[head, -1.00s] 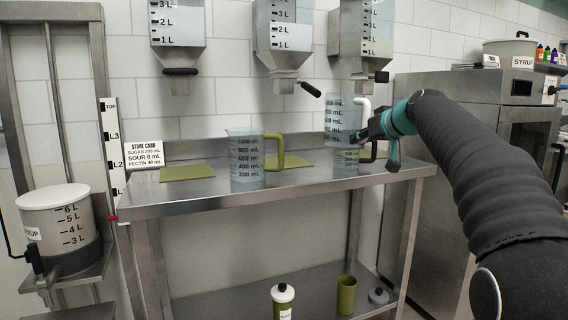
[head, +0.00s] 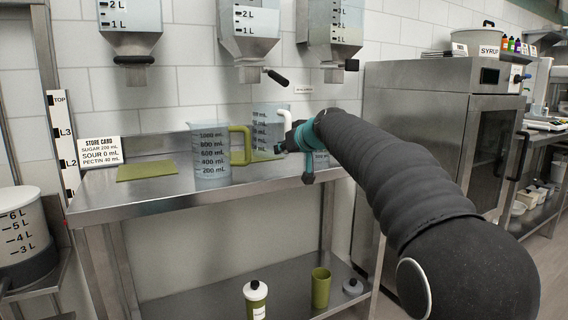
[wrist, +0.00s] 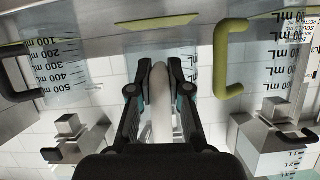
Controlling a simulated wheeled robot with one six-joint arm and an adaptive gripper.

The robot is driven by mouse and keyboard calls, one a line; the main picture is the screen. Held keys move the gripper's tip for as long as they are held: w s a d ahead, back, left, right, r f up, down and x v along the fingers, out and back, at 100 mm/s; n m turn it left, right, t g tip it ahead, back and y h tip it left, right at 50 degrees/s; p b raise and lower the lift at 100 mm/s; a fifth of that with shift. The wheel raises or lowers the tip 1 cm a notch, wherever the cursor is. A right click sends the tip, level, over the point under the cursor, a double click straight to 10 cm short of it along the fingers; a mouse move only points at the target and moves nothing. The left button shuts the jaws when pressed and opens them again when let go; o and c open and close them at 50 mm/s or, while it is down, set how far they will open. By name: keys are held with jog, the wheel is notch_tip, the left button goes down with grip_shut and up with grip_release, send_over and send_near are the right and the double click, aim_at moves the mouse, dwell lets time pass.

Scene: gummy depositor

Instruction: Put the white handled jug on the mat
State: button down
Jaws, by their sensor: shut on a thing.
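The white handled jug (head: 268,127) is a clear jug with black markings, upright over the back of the steel table. My gripper (head: 287,138) is shut on its white handle, which also shows between the fingers in the wrist view (wrist: 161,105). An olive mat (head: 240,175) lies behind the green-handled jug (head: 211,157), below the white handled jug; it also shows in the wrist view (wrist: 155,22). I cannot tell whether the jug's base touches it. A second olive mat (head: 147,171) lies bare at the table's left.
The green-handled jug stands close left of the held jug. A smaller black-handled jug (head: 320,160) stands to the right, partly behind my arm. Hoppers with outlets (head: 249,74) hang above the table. A store card (head: 101,150) stands at the left back.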

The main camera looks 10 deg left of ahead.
notch_tip(320, 180, down, 4)
jog(key=shift+f+b, duration=0.1)
jog(key=shift+b, duration=0.3)
jog(key=c, duration=1.1)
grip_release()
jog(key=b+v, duration=0.2)
jog(key=v, duration=1)
